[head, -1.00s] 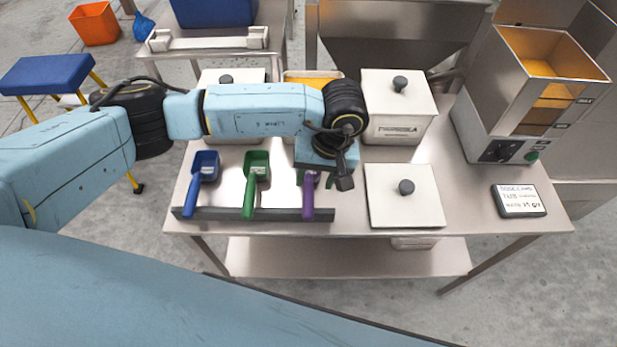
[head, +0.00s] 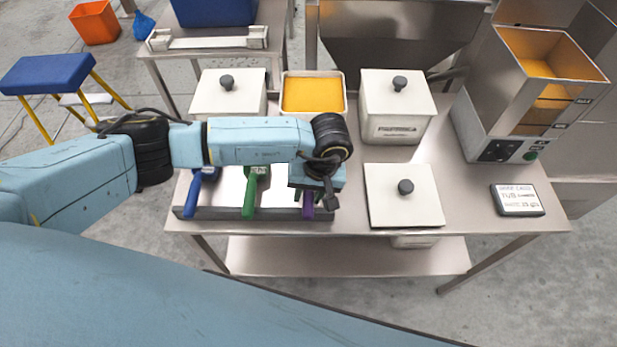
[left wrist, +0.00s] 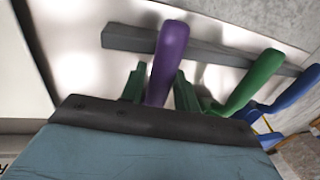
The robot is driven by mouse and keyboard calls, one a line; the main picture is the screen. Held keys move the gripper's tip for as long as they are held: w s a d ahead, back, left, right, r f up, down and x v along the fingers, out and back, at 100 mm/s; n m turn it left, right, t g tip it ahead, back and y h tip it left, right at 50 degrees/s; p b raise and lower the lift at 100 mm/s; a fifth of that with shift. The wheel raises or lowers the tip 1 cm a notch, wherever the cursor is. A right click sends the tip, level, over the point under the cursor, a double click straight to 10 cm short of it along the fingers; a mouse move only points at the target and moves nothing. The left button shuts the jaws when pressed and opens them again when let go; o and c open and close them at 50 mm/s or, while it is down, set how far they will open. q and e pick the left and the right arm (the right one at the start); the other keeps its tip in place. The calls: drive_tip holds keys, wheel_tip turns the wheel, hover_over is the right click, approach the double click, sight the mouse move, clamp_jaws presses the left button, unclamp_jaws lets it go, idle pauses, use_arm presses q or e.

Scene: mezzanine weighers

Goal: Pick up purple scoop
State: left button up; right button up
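The purple scoop's handle (head: 308,206) shows in the head view at the right end of the rack, just below my left gripper. The rest of that scoop is hidden under the gripper and wrist. In the left wrist view, the purple handle (left wrist: 170,55) rises between the two green fingers of my left gripper (left wrist: 160,69). The fingers are apart, one on each side of the handle, with a narrow gap visible on the left side. My right gripper is in neither view.
A green scoop (head: 250,195) and a blue scoop (head: 191,200) stand to the left along a grey rack bar (head: 275,213). A lidded white tub (head: 404,210) stands close to the right. A tray of yellow material (head: 312,95) lies behind.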

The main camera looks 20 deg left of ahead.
use_arm(q)
clamp_jaws()
drive_tip(key=shift+r, duration=5.05)
